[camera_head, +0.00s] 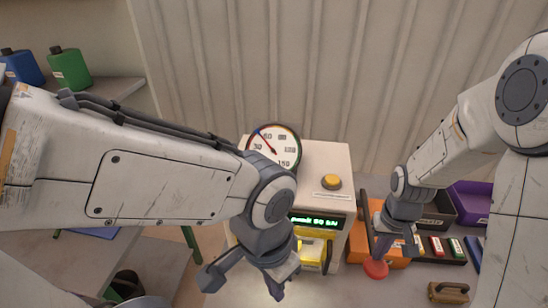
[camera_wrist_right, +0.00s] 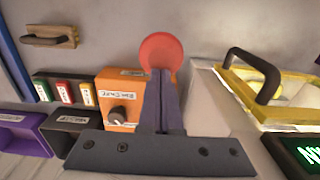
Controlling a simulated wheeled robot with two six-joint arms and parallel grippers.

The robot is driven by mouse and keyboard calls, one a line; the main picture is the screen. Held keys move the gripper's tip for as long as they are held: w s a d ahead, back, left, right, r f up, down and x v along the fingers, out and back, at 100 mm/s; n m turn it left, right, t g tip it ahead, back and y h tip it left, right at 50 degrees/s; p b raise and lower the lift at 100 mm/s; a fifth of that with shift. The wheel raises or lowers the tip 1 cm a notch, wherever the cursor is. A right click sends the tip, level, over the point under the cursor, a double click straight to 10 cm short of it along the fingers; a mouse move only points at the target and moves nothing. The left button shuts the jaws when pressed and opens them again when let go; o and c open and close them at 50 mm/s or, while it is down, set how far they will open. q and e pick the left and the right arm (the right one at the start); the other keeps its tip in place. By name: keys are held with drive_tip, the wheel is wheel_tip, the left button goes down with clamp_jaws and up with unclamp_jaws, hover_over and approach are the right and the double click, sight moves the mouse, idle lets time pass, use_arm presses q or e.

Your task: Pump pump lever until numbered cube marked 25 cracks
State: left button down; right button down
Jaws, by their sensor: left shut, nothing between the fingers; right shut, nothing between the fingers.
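The press (camera_head: 330,160) is a pale box with a round gauge (camera_head: 274,148) and a green-lit display (camera_head: 315,221) whose text is hard to read. Its yellow-framed front (camera_head: 312,250) is partly behind my left gripper; no cube marked 25 can be made out. The pump lever's red knob (camera_head: 375,268) is beside the orange unit (camera_head: 362,242). My right gripper (camera_head: 381,254) is shut and empty, its tips right at the knob; contact cannot be told. The knob also shows beyond the fingertips in the right wrist view (camera_wrist_right: 161,50). My left gripper (camera_head: 277,291) is shut and empty before the press.
A yellow button (camera_head: 331,181) is on the press top. Dark and purple bins (camera_head: 470,203) and small coloured labelled pieces (camera_head: 437,246) are at right. Green and blue bottles (camera_head: 70,68) stand on the left shelf.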

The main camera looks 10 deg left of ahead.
drive_tip(key=shift+f+b, duration=0.3)
drive_tip(key=shift+f, duration=0.4)
drive_tip(key=shift+r+p, duration=0.3)
wheel_tip(320, 180, up, 14)
drive_tip(key=p, duration=1.2)
drive_tip(key=shift+f, duration=0.25)
drive_tip(key=s+a+f+n+b, duration=0.1)
drive_tip(key=s+a+n+b, duration=0.2)
drive_tip(key=s+a+b, duration=0.3)
drive_tip(key=s+a+f+n+y+b, duration=0.1)
drive_tip(key=s+a+n+b, duration=0.2)
drive_tip(key=s, duration=0.9)
drive_tip(key=a+b, duration=0.3)
drive_tip(key=b, duration=0.1)
drive_tip(key=shift+a+f+n+b, duration=0.2)
drive_tip(key=shift+n+b, duration=0.15)
drive_tip(key=shift+n, duration=0.05)
